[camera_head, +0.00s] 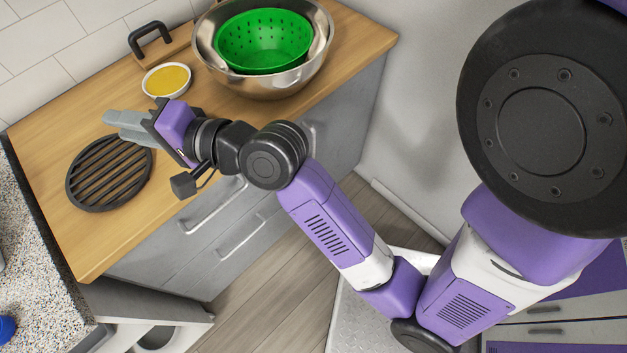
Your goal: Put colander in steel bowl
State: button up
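The green colander (264,44) sits inside the large steel bowl (272,86) at the back right of the wooden counter. It looks slightly tilted, and the bowl's shiny rim shows around it. My gripper (117,124) is to the left of the bowl, above the counter and close to the black round grate, well apart from the colander. Its grey fingers point left. The fingers appear close together with nothing visible in them, but I cannot tell whether they are open or shut.
A small white bowl with yellow contents (167,80) stands between my gripper and the steel bowl. A board with a black handle (150,37) is behind it. A round black grate (108,173) lies at the left. The counter (97,243) is bare at the front left.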

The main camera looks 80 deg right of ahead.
jog(key=s+a+f+n+g+h, duration=0.1)
jog(key=s+a+f+n, duration=0.2)
jog(key=s+a+f, duration=0.35)
jog(key=s+f+n, duration=0.2)
jog(key=s+n, duration=0.5)
jog(key=s, duration=0.5)
jog(key=s+d+f+n+g+y, duration=0.1)
jog(key=s+f+n, duration=0.1)
jog(key=s+n, duration=0.6)
jog(key=s, duration=0.4)
jog(key=shift+s+f+y, duration=0.25)
jog(key=shift+y, duration=0.05)
